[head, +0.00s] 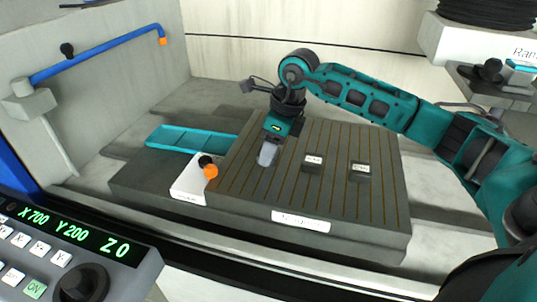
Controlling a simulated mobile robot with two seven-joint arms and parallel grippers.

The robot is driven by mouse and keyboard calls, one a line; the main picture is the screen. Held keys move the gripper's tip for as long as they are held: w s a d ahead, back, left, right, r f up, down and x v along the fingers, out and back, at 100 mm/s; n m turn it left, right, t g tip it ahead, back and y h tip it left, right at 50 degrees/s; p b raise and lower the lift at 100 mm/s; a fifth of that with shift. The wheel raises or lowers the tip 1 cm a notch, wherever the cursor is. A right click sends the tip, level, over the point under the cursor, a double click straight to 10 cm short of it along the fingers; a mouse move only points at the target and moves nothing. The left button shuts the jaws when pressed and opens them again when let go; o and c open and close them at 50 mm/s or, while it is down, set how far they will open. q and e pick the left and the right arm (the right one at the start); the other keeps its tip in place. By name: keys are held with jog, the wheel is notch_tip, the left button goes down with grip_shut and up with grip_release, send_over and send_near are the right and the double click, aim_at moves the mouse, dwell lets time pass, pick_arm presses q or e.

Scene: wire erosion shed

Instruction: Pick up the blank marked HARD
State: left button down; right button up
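Two dark blanks with white labels lie on the slotted work table (330,201), a nearer-to-centre blank (313,166) and a right-hand blank (360,173). The labels are too small to read, so I cannot tell which is marked HARD. My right gripper (267,155) points down over the table, to the left of both blanks and apart from them. Its light grey fingers show as one shape, so the gap between them is hidden. My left gripper is not in view.
A teal tray (190,140) lies behind and left of the table. A white block with an orange-and-black knob (209,169) stands at the table's left edge. A control panel (75,235) fills the lower left. A white machine head (470,45) overhangs at upper right.

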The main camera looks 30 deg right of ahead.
jog(key=c, duration=0.8)
jog(key=shift+o, duration=0.2)
